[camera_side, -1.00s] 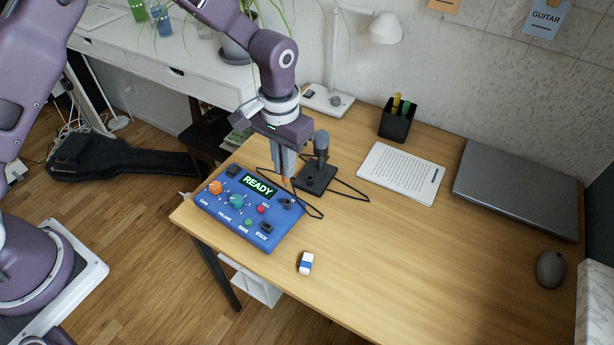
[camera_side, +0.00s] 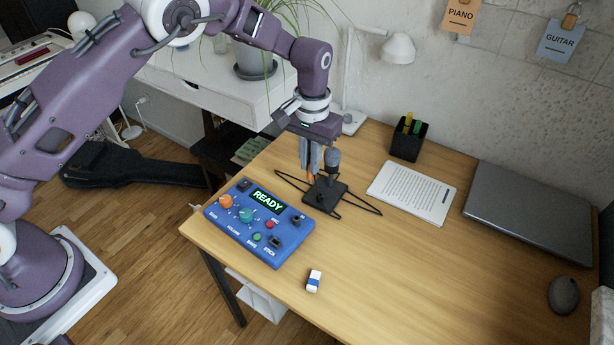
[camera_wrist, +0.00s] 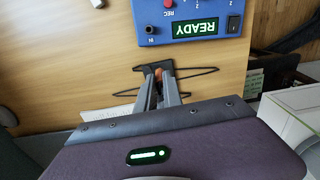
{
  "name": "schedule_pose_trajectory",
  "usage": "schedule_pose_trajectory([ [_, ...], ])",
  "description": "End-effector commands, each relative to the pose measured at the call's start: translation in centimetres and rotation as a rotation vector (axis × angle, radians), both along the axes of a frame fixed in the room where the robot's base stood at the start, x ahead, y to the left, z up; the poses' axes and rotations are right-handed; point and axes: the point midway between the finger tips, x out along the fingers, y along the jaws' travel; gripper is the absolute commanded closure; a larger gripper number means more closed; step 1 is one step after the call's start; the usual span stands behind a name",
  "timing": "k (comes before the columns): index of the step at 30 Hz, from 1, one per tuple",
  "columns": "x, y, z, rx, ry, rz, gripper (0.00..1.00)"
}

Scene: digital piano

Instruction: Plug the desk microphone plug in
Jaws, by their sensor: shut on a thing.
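The desk microphone (camera_side: 332,162) stands upright on a black square base (camera_side: 322,196) behind the blue audio box (camera_side: 262,218). Its thin black cable (camera_side: 360,205) loops on the desk on both sides of the base. My gripper (camera_side: 310,178) points down just left of the microphone and is shut on the orange plug (camera_wrist: 158,73), which is mostly hidden between the fingers. The plug is apart from the box. The box's screen reads READY, and its input socket (camera_wrist: 151,29), marked IN, faces up near one corner in the wrist view.
A small eraser (camera_side: 314,281) lies in front of the box. The front middle of the desk (camera_side: 420,280) is clear.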

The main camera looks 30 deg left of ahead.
Motion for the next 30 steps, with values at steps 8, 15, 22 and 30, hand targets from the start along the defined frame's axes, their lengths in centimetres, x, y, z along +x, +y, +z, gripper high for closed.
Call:
schedule_pose_trajectory([
  [8, 3.2, -0.9, 0.1, -0.010, -0.012, -0.008, 1.00],
  [15, 3.2, -0.9, 0.2, -0.011, -0.013, -0.009, 1.00],
  [22, 3.1, -0.9, -1.9, -0.008, -0.011, -0.010, 1.00],
  [30, 3.1, -0.9, -4.7, -0.008, -0.012, -0.009, 1.00],
])
